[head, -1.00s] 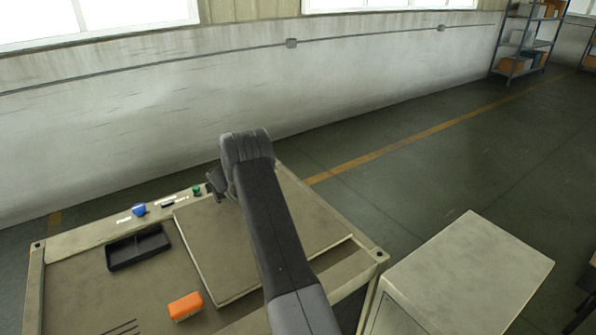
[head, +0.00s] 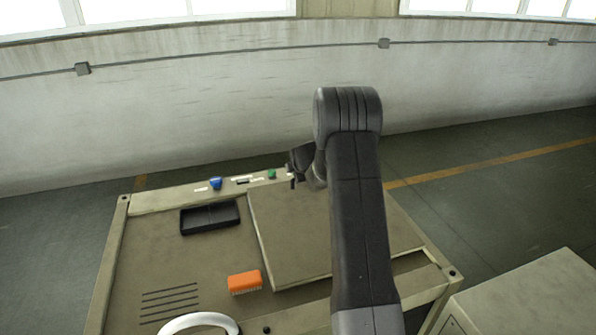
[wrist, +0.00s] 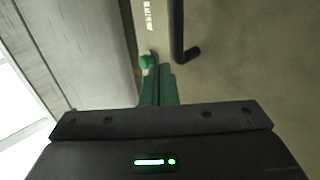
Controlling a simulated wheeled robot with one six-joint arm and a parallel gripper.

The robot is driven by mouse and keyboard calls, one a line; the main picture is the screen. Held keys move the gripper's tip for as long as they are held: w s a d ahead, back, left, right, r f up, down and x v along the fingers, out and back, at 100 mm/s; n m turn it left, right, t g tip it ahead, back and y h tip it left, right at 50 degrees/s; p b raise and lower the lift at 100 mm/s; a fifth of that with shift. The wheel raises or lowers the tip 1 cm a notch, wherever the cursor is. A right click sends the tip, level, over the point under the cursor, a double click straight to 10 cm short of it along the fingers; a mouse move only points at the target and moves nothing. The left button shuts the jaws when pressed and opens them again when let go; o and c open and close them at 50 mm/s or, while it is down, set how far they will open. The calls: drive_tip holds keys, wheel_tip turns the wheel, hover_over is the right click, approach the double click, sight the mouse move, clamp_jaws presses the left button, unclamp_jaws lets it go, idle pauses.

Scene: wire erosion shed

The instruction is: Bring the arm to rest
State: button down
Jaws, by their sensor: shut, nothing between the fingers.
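My gripper (head: 293,183) hangs from the end of my raised arm, above the back edge of the workbench (head: 180,270), close to the green knob (head: 272,174). Its dark green fingers (wrist: 160,72) show together in the wrist view, shut and empty. In that view the green knob (wrist: 147,61) appears just beyond the fingertips; I cannot tell whether they touch it. My arm bends at its top and partly covers a raised flat panel (head: 290,225) on the bench.
A black tray (head: 210,218), an orange brush (head: 245,283) and a blue knob (head: 216,183) are on the bench. A white ring (head: 200,322) shows at the front. A black bar (wrist: 177,30) is near the fingers. A pale cabinet (head: 530,300) stands at right.

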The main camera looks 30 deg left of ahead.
drive_tip(key=shift+v, duration=1.8)
drive_tip(key=shift+w+a, duration=0.1)
drive_tip(key=p+x, duration=0.3)
drive_tip(key=x, duration=1)
drive_tip(key=shift+w+a+f, duration=0.15)
drive_tip(key=shift+f, duration=0.1)
drive_tip(key=shift+r, duration=0.1)
